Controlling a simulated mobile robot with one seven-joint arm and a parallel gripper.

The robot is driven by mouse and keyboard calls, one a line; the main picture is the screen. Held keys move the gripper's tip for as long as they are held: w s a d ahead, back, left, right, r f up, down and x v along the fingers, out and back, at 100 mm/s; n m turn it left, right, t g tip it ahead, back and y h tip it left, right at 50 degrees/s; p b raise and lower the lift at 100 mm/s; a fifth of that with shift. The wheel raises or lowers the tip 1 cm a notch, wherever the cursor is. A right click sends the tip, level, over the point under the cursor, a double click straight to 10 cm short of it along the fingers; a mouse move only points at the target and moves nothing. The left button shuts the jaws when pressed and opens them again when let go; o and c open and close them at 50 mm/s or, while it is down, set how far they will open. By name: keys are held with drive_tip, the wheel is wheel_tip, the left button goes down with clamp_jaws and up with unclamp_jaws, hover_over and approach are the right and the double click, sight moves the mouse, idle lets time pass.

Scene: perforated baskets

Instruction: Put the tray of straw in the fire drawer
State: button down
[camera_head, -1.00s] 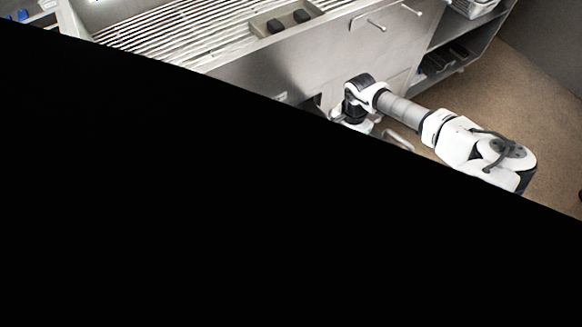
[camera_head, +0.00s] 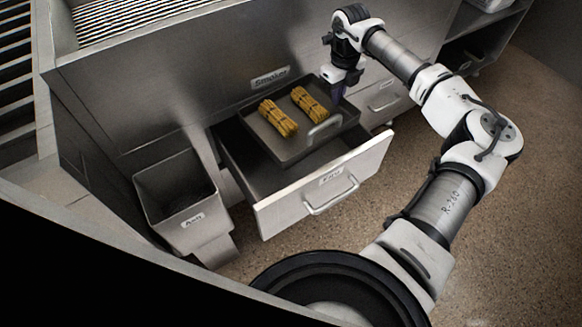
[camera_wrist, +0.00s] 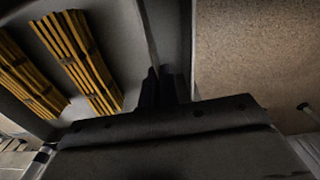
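The dark tray (camera_head: 284,152) holds two yellow straw bundles (camera_head: 278,118) (camera_head: 310,103). It is over the rear part of the pulled-out drawer (camera_head: 268,219), whose front label looks like "Fire". The tray hides the drawer's right side, and I cannot tell whether it touches the drawer floor. My gripper (camera_head: 338,90) is at the tray's back right edge. In the wrist view, the fingers (camera_wrist: 165,88) are close together at the tray's side wall (camera_wrist: 137,35) and look shut on it. The contact is dark and partly hidden. The bundles lie left of the fingers there.
A grey bin (camera_head: 178,190) stands left of the drawer. A shut drawer with a handle (camera_head: 384,103) is at the right. The metal counter front (camera_head: 190,85), labelled "Smoker", rises behind the tray. Brown floor (camera_head: 510,200) is clear at the right.

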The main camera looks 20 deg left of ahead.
drive_tip(key=shift+m, duration=0.5)
drive_tip(key=f+b, duration=0.1)
drive_tip(key=f, duration=0.5)
drive_tip(key=f+b, duration=0.2)
drive_tip(key=f, duration=0.4)
drive_tip(key=f+b, duration=0.1)
drive_tip(key=f, duration=0.6)
drive_tip(key=shift+a+b, duration=0.25)
drive_tip(key=shift+b, duration=0.05)
drive_tip(key=shift+f, duration=0.1)
drive_tip(key=shift+f, duration=0.1)
drive_tip(key=c, duration=1.7)
unclamp_jaws()
wheel_tip(320, 180, up, 12)
drive_tip(key=shift+r+p, duration=0.15)
drive_tip(key=shift+p, duration=0.6)
